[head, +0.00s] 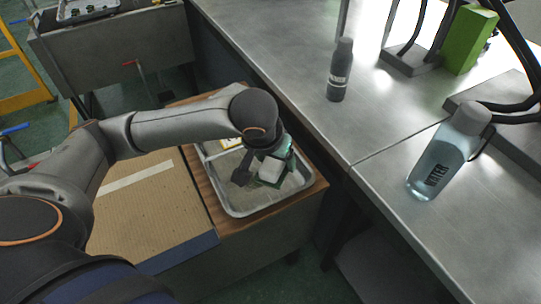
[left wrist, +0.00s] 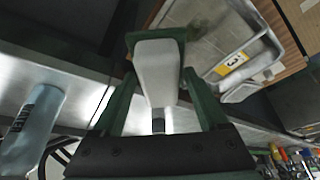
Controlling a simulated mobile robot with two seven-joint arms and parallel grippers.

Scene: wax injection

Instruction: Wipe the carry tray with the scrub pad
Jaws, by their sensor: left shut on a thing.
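The carry tray (head: 262,211) is a shallow metal tray with a raised rim, on a wooden-topped stand in the middle of the head view. It also shows at the upper right of the left wrist view (left wrist: 272,45), with a yellow number label. The scrub pad (head: 271,171) has a white block handle and a green pad. It also shows in the left wrist view (left wrist: 157,75), between the fingers. My left gripper (head: 277,165) is shut on the scrub pad, over the tray's right part. I cannot tell whether the pad touches the tray floor. My right gripper is not in view.
A metal bench (head: 300,40) runs along the right. On it stand a dark bottle (head: 340,72), a clear blue water bottle (head: 440,160) and a green block (head: 470,40). A cardboard sheet (head: 150,215) lies left of the tray.

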